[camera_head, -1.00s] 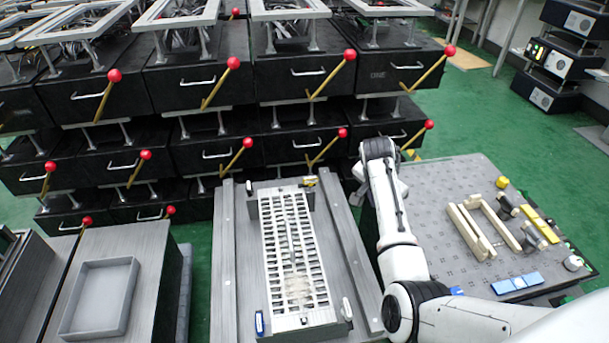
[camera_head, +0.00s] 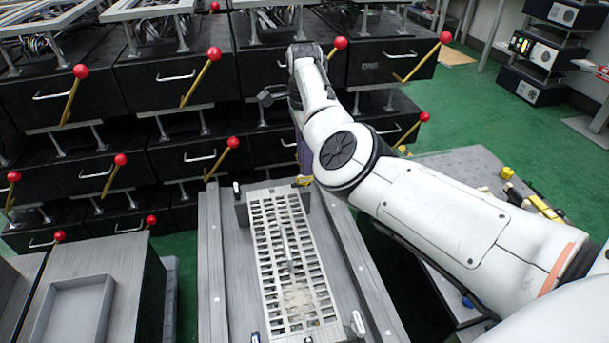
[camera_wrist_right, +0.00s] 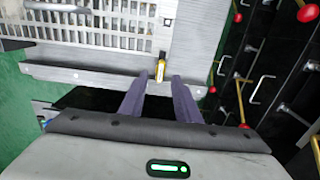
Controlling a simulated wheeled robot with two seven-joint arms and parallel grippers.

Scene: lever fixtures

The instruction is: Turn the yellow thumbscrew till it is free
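The yellow thumbscrew (camera_head: 303,181) sits at the far right corner of the pale slotted rack (camera_head: 262,222) in the head view, partly hidden by my right gripper. In the right wrist view the yellow thumbscrew (camera_wrist_right: 160,68) stands beside the slotted rack (camera_wrist_right: 112,22), just ahead of the fingertips. My right gripper (camera_head: 304,168) hangs over that corner, seen from behind its arm. In the wrist view its two purple fingers (camera_wrist_right: 158,80) are apart with nothing between them, the thumbscrew just past the gap. My left gripper is not in view.
Black drawers with red-knobbed levers (camera_head: 214,54) stand close behind the rack. A grey bench with an empty tray (camera_head: 75,308) is at the left. A perforated table (camera_head: 462,163) is at the right, partly behind my arm.

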